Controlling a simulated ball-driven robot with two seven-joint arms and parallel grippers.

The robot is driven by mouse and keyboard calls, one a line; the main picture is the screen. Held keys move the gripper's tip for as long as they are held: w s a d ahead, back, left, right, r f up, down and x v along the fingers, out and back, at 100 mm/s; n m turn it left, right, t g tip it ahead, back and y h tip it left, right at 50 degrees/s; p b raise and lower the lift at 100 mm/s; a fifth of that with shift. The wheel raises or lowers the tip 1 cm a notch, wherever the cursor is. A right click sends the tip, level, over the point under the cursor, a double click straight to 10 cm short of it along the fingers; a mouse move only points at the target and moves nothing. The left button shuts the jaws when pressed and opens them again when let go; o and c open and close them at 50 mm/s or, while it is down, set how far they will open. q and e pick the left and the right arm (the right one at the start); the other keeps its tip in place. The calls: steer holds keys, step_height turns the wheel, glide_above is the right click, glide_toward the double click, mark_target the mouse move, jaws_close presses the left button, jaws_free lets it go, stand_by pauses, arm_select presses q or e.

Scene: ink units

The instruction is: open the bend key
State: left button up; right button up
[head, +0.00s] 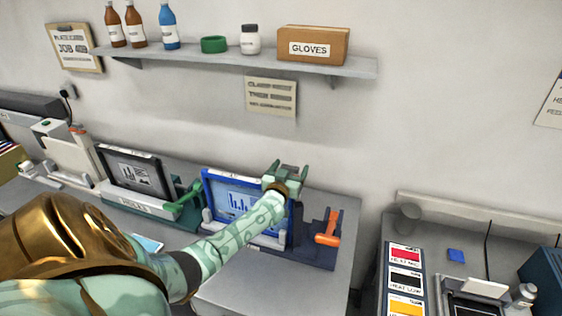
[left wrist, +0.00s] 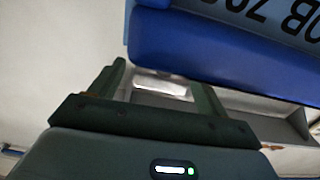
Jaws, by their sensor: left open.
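No part in view is labelled as the bend key. A blue-framed ink unit (head: 207,190) with a chart on its face stands on the grey bench, with an orange lever (head: 327,232) at its right. A dark-framed unit (head: 133,171) to its left has a green lever (head: 186,194). My left gripper (head: 286,172) is at the upper right corner of the blue unit, jaws apart and empty. In the left wrist view its fingers (left wrist: 162,88) are apart, close to a blue part (left wrist: 215,52) with lettering above it. Whether they touch it, I cannot tell. My right gripper is not in view.
A wall shelf (head: 225,62) holds bottles, a green ring, a jar and a gloves box (head: 313,45). At the right, a second bench carries red, black and yellow labelled cards (head: 405,280). A gap separates the benches. Bare bench top (head: 260,290) lies in front of the blue unit.

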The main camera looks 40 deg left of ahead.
arm_select(q)
steer(key=p+v, duration=0.3)
steer(key=v, duration=1.1)
steer(key=shift+s+r, duration=0.1)
